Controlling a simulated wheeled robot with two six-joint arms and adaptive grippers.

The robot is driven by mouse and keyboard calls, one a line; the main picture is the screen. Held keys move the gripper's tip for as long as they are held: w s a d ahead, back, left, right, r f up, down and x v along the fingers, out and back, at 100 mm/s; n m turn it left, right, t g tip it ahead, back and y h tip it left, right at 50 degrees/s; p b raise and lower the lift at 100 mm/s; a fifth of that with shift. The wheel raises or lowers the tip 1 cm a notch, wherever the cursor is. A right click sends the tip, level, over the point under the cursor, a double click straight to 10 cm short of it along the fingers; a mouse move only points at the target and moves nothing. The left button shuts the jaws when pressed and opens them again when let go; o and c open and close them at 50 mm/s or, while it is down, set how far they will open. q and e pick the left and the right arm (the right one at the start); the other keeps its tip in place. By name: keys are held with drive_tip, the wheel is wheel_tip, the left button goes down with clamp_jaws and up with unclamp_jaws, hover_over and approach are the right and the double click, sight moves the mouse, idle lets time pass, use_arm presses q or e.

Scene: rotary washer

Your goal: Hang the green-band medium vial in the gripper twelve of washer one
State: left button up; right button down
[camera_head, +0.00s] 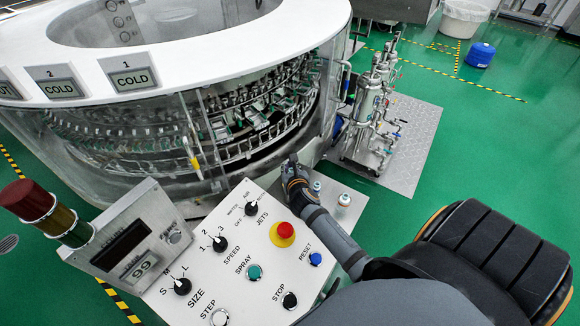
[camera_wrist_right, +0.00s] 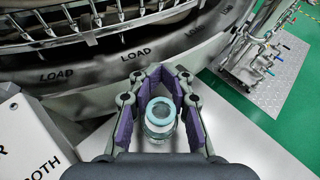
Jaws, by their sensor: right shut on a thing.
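My right gripper (camera_head: 291,168) is just in front of the washer (camera_head: 195,48), beyond the control panel. In the right wrist view its purple-padded fingers (camera_wrist_right: 158,78) are shut around a clear glass vial (camera_wrist_right: 160,118) with a blue-green ring at its top. The vial is seen from its end, so its size and band are hard to judge. The washer's rack of metal grippers (camera_wrist_right: 100,22) runs along the top left of that view, apart from the vial, above a rim marked LOAD. Gripper numbers are not readable. My left gripper is not in view.
The control panel (camera_head: 225,262) with knobs and buttons fills the near middle. A metal pump skid (camera_head: 372,115) stands farther right. A signal lamp (camera_head: 40,205) rises at left.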

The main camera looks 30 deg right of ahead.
drive_tip(key=c, duration=1.1)
unclamp_jaws()
drive_tip(key=shift+w+d+f, duration=0.1)
drive_tip(key=shift+d+f, duration=0.05)
drive_tip(key=shift+f, duration=0.1)
drive_tip(key=shift+r, duration=0.1)
drive_tip(key=shift+r, duration=0.3)
drive_tip(key=v, duration=1.2)
drive_tip(key=shift+f+p, duration=0.15)
drive_tip(key=shift+p, duration=0.2)
drive_tip(key=shift+c, duration=0.4)
